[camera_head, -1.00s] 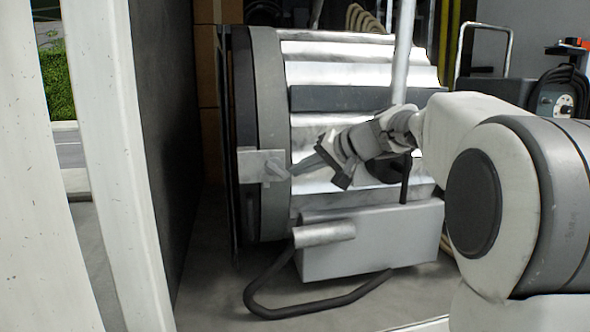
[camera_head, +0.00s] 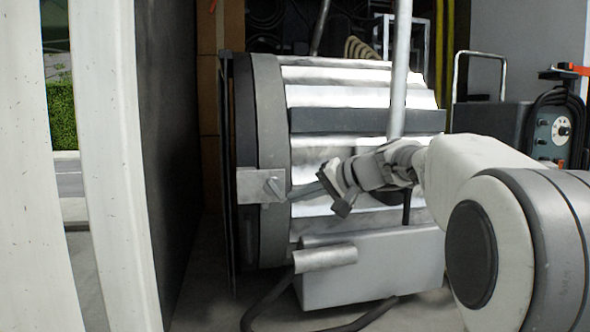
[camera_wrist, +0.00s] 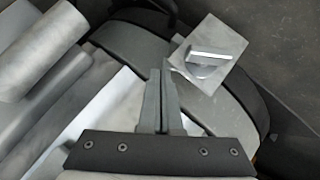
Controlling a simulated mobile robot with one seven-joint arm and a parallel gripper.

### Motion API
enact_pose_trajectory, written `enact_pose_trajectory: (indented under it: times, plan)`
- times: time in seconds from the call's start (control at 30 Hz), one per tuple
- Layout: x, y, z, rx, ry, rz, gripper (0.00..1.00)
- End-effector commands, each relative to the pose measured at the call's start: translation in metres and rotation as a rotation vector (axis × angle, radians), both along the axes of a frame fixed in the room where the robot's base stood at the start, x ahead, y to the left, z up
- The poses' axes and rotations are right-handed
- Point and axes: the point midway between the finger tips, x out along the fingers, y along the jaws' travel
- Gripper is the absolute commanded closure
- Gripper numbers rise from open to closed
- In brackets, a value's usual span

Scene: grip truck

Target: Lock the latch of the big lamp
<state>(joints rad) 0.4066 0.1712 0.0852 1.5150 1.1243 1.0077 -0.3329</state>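The big lamp (camera_head: 360,155) is a large ribbed drum with a dark grey front ring, lying on its side. Its latch (camera_head: 273,187) is a small turn handle on a square metal plate on the ring. In the wrist view the latch (camera_wrist: 211,57) is a light bar over a round recess, lying across the plate. My gripper (camera_head: 292,193) points at the latch from the right. In the wrist view my gripper (camera_wrist: 166,64) has its two fingers together with nothing between them. The tips are beside the plate's near corner, apart from the handle; I cannot tell whether they touch the plate.
A metal pole (camera_head: 400,70) rises behind my wrist. A grey box (camera_head: 370,268) and a black cable (camera_head: 262,308) are below the lamp. A dark panel (camera_head: 178,150) stands at the left. A control unit (camera_head: 550,130) is at the right.

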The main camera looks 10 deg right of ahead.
Motion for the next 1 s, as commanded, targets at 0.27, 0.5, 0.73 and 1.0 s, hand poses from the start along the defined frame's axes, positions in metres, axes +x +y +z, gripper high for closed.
enact_pose_trajectory:
  times: [0.27, 0.5, 0.73, 1.0]
  plan:
    - [0.0, 0.0, 0.004, 0.0, 0.0, 0.0, 1.0]
    - [0.0, 0.0, 0.015, 0.0, 0.0, 0.0, 1.0]
    - [0.0, 0.0, 0.016, 0.0, 0.0, 0.0, 1.0]
    - [0.0, 0.0, 0.019, 0.0, 0.0, 0.0, 1.0]
